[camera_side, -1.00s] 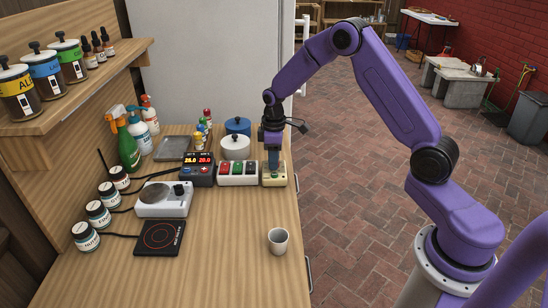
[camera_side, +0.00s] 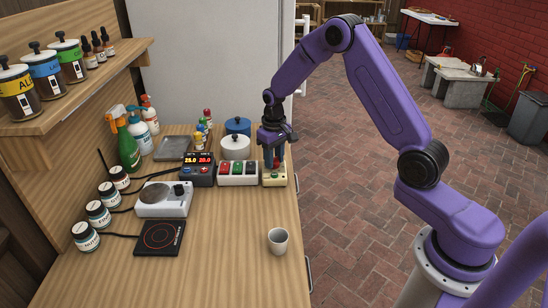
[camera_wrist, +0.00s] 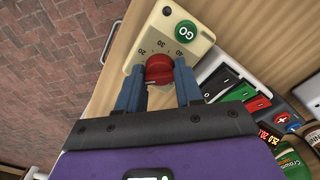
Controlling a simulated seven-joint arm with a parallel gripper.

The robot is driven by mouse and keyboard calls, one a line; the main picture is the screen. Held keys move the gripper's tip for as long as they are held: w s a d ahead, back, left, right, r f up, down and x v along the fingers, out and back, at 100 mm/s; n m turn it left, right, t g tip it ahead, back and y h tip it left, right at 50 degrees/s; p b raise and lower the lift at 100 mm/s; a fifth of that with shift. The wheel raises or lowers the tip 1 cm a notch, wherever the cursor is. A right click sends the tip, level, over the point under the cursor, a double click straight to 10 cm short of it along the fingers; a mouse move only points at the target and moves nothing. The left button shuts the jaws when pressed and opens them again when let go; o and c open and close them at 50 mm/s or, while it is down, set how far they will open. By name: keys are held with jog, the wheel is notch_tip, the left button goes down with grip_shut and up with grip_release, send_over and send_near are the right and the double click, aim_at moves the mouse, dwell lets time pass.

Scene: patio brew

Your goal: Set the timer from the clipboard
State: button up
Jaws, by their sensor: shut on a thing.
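The timer is a cream box (camera_side: 272,181) at the back right of the wooden table. In the wrist view the timer (camera_wrist: 146,42) shows a green GO button (camera_wrist: 186,32), a scale with 20, 30 and 40 marks, and a red knob (camera_wrist: 159,69). My gripper (camera_wrist: 159,78) is shut on the red knob, one blue finger on each side. In the side view my gripper (camera_side: 272,160) reaches down onto the timer from above. I see no clipboard in these frames.
Left of the timer stand a box with red, green and black switches (camera_side: 238,173) and a controller with red digits (camera_side: 198,172). White and blue pots (camera_side: 235,148) stand behind. A cup (camera_side: 278,241) stands at the front right. The front table is mostly clear.

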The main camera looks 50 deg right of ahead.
dwell(0.3)
jog(key=o, duration=0.8)
jog(key=shift+c, duration=0.2)
notch_tip(320, 180, up, 18)
jog(key=shift+f, duration=0.25)
